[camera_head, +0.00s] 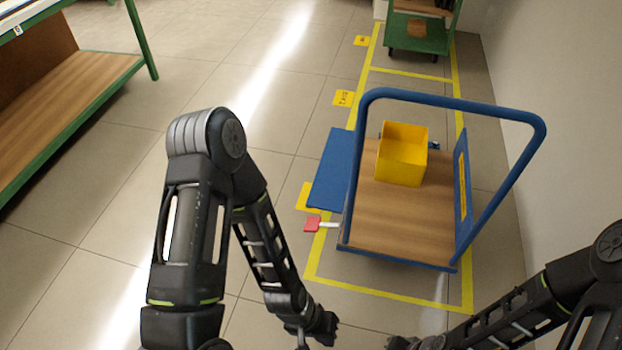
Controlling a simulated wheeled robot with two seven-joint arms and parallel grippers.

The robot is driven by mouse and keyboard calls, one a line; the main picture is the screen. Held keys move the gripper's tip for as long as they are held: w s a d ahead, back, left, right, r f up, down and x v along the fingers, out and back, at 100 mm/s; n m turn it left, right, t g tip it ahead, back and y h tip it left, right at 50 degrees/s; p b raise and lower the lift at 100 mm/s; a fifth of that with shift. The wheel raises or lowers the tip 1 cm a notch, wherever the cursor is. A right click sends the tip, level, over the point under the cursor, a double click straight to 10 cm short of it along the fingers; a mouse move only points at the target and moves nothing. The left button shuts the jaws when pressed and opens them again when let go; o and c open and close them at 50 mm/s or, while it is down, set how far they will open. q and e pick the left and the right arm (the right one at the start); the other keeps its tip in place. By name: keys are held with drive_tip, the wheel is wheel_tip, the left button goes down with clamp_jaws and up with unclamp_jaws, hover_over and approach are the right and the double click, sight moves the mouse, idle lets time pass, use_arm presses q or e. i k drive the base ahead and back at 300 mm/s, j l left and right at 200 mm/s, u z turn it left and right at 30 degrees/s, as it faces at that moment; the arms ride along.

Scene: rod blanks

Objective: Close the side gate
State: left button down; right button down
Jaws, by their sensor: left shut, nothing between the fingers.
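A cart with a wooden deck (400,222) and a tall blue push handle (455,102) stands inside yellow floor lines. Its left blue side gate (330,172) is folded outward, away from the deck, so that side stands open. The opposite blue side panel (462,195) stands upright along the right edge. A red tab (312,224) on a short light bar sticks out at the near left corner, close to the gate. My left gripper (322,330) is shut and empty, over the floor in front of the cart. My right gripper (400,342) is partly cut off by the bottom edge; its fingers are unclear.
A yellow open box (401,155) stands on the deck's far part. A green trolley (418,32) stands behind, in another marked bay. A green-framed workbench (75,105) is at the left and a pale wall (545,60) at the right. The floor left of the cart is clear.

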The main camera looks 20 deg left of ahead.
sight(329, 189)
drive_tip(key=i+j+z, duration=0.1)
drive_tip(key=j, duration=0.25)
drive_tip(key=i+j+z, duration=0.1)
drive_tip(key=i+j, duration=0.15)
drive_tip(key=i+j+z, duration=0.1)
drive_tip(key=j, duration=0.35)
drive_tip(key=i+j+z, duration=0.1)
drive_tip(key=j, duration=0.25)
drive_tip(key=i+j, duration=0.15)
drive_tip(key=j, duration=0.25)
drive_tip(key=i+j+z, duration=0.15)
drive_tip(key=j, duration=0.25)
drive_tip(key=i+j+z, duration=0.1)
drive_tip(key=j, duration=0.25)
